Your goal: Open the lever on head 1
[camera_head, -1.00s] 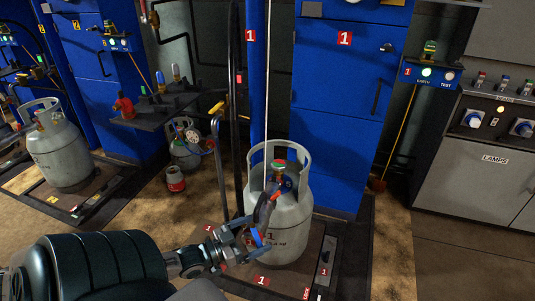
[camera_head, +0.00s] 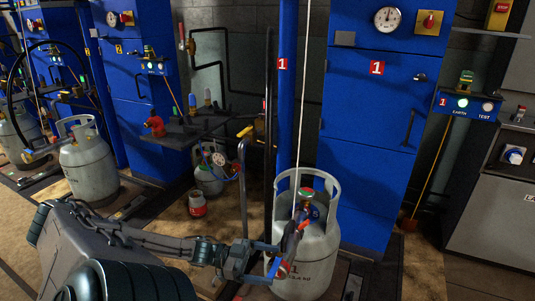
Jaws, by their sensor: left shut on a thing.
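A dark filling head (camera_head: 292,240) with red and blue parts leans in front of the cylinder's valve (camera_head: 306,194), below a thin pale line from above. I cannot make out its lever apart from the rest, nor whether it is coupled to the valve. My left gripper (camera_head: 277,264) comes in from the left and is shut on the lower part of the filling head. My right gripper is out of view.
A metal post with a yellow handle (camera_head: 245,131) stands just left of the cylinder. A small red-topped canister (camera_head: 197,203) and a gauge cylinder (camera_head: 209,175) stand further left. The number 1 signal box (camera_head: 468,105) is at right. Another grey cylinder (camera_head: 90,170) stands at far left.

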